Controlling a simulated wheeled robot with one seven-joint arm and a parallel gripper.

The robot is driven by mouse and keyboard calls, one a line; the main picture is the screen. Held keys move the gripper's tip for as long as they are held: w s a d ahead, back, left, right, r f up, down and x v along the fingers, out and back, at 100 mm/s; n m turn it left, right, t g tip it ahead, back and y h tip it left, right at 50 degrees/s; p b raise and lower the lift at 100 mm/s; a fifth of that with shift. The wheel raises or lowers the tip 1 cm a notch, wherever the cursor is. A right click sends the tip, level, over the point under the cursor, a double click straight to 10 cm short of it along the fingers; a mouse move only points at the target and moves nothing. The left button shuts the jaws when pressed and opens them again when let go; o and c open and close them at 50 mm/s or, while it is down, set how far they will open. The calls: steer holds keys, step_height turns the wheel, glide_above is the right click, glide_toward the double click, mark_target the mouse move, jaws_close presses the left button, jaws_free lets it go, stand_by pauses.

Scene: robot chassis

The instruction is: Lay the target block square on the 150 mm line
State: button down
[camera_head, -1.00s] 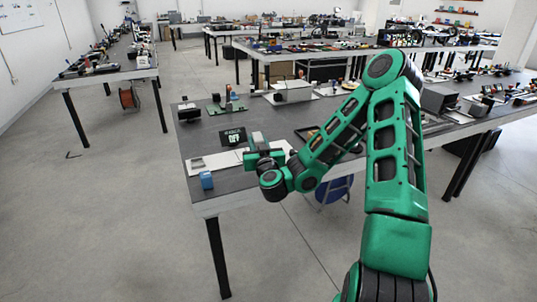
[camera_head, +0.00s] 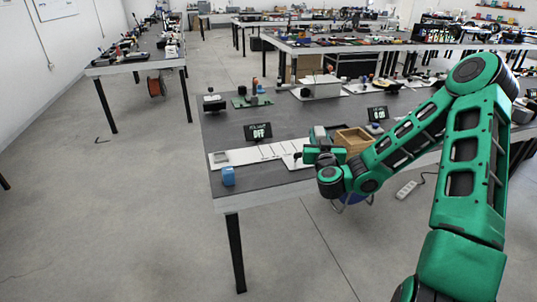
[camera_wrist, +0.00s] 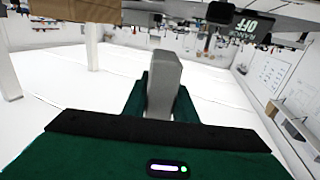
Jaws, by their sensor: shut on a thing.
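My gripper (camera_head: 318,146) is shut on a grey block (camera_wrist: 163,85), which stands between the green fingers in the wrist view. In the head view, a pale grey piece of it shows just above the fingers. The gripper is at the right end of a white board (camera_head: 270,152) with thin dark cross lines. I cannot read the line marked 150 mm. The gripper and arm hide part of the board's right end. Whether the block touches anything below is not clear. A blue block (camera_head: 228,176) sits at the table's front left, in front of the board.
A black display reading OFF (camera_head: 258,132) stands behind the board. A wooden box (camera_head: 354,140) is just right of the gripper, with a second display (camera_head: 377,114) behind it. A green board (camera_head: 252,101) lies at the back. The dark tabletop (camera_head: 225,127) is clear at left.

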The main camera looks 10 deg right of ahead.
steer(key=w+a+n+y, duration=0.3)
steer(key=w+a+y, duration=0.2)
steer(key=w+a, duration=0.2)
steer(key=shift+w+r+t, duration=0.15)
steer(key=shift+r+t, duration=0.1)
steer(key=shift+t, duration=0.05)
stand_by(0.4)
steer(key=shift+a, duration=0.15)
steer(key=shift+a, duration=0.25)
steer(key=shift+a, duration=0.1)
stand_by(0.8)
stand_by(1.3)
